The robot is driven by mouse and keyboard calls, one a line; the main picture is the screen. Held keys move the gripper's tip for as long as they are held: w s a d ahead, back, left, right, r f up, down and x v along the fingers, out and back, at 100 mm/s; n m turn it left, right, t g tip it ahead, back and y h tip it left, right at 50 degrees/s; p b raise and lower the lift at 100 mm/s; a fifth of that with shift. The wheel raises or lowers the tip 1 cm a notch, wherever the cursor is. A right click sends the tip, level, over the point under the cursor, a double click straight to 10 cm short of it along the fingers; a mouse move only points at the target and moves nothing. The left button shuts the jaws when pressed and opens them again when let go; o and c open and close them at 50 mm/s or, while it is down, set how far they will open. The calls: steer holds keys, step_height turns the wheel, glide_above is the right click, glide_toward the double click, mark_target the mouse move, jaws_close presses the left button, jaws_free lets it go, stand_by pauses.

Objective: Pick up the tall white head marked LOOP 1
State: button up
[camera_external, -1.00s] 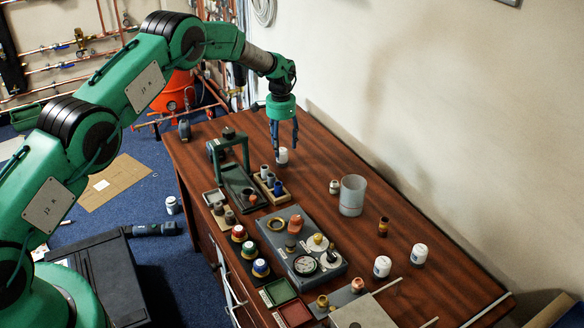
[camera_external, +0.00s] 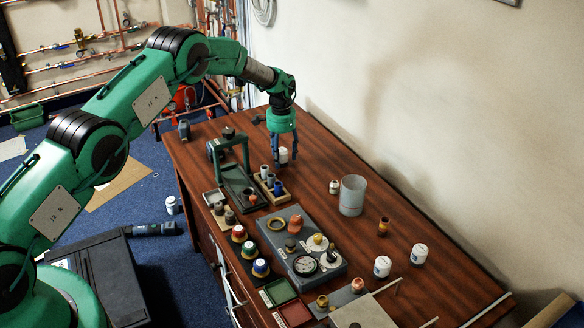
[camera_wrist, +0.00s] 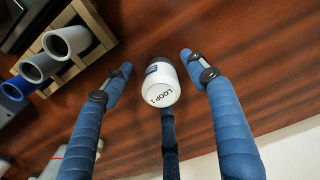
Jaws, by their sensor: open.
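The tall white head marked LOOP 1 (camera_wrist: 161,84) stands on the brown table, its white top and printed label facing the wrist camera, with a dark blue patch on its side. It also shows as a small white cylinder in the external view (camera_external: 283,155). My gripper (camera_wrist: 156,64) is open around it, with one blue finger on the left, one on the right and a darker one below in the wrist view. Gaps show between the head and the left and right fingers. Whether the lower finger touches it I cannot tell.
A wooden rack (camera_wrist: 97,53) with grey and blue cylinders stands close on the left in the wrist view. A green frame (camera_external: 240,150) stands beyond it. Bare table lies right of the head.

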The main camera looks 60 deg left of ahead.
mark_target(282, 150)
steer(key=shift+c, duration=0.2)
steer(key=c, duration=1.3)
steer(key=shift+o, duration=0.2)
steer(key=shift+r, duration=0.15)
steer(key=shift+r+p, duration=0.65)
steer(key=shift+r, duration=4.25)
